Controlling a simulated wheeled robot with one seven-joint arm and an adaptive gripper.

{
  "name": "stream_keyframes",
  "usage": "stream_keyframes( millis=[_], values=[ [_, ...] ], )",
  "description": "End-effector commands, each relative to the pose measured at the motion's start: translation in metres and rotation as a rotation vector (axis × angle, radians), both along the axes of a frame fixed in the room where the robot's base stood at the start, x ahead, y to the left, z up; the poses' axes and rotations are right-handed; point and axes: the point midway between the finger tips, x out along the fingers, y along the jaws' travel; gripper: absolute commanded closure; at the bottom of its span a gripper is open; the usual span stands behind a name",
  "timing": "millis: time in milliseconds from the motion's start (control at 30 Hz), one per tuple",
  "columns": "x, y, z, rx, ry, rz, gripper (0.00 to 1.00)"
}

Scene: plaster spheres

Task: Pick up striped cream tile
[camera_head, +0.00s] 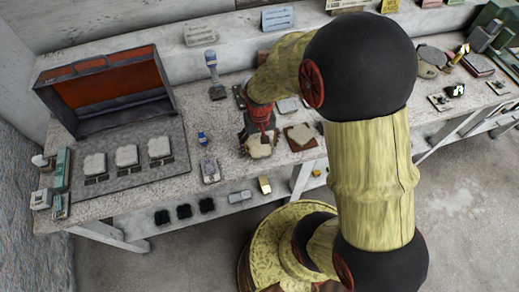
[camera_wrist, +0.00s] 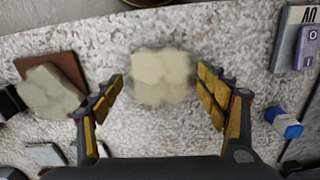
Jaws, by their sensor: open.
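A cream tile (camera_wrist: 162,76) with an irregular outline lies on the speckled tabletop, in the wrist view between and just beyond my fingertips. Faint patches show on it; I cannot make out clear stripes. In the head view the cream tile (camera_head: 260,150) lies near the table's front edge, partly hidden by my gripper (camera_head: 258,134) above it. My gripper (camera_wrist: 163,88) is open, with one yellow-padded finger on each side of the tile in the picture and nothing held. A second cream piece (camera_wrist: 52,92) lies on a brown square (camera_wrist: 60,63) to the left.
A blue cylinder (camera_wrist: 284,122) and a grey device with a purple part (camera_wrist: 309,45) are to the right in the wrist view. In the head view, an open red-lined case (camera_head: 110,85) and a grey mat (camera_head: 130,182) with pale blocks stand at left.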

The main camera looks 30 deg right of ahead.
Motion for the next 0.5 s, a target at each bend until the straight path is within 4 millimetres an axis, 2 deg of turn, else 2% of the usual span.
stream_keyframes(
  millis=[67,267,500],
  values=[
    [0.0006,0.0,-0.0061,0.0,-0.001,0.0,0.26],
    [0.0007,0.0001,-0.0051,-0.001,-0.002,0.0,0.26],
    [0.0007,0.0001,-0.005,-0.001,-0.002,0.0,0.39]
  ],
)
